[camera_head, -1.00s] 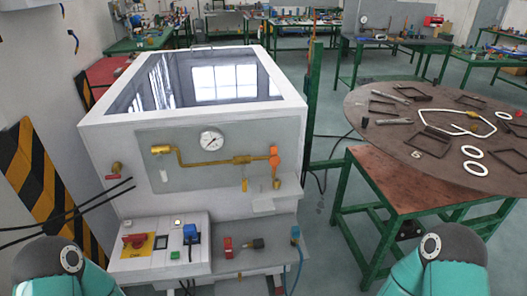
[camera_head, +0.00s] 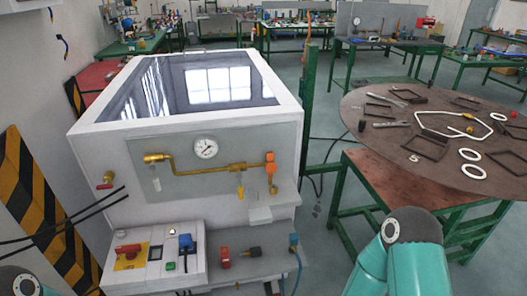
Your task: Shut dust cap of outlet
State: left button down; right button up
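A white gas generator (camera_head: 85,150) stands left of centre. On the small panel (camera_head: 150,280) at its lower front is a blue outlet (camera_head: 186,243); it is small, and I cannot tell for sure how its dust cap is tilted. Beside the outlet are a red switch on a yellow plate (camera_head: 130,257) and a green button (camera_head: 170,266). Only teal and grey parts of my arms show, at the bottom left corner and lower right. Neither gripper is in view, and nothing of mine is seen touching the outlet.
A red fitting (camera_head: 225,257) and a blue valve (camera_head: 294,243) with a hose are right of the panel. Black cables (camera_head: 65,220) cross in from the left. A round brown table (camera_head: 400,175) with metal frames and white rings stands at right.

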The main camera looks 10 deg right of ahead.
aim_at(271, 167)
jog(key=i, duration=0.85)
jog(key=z, duration=0.05)
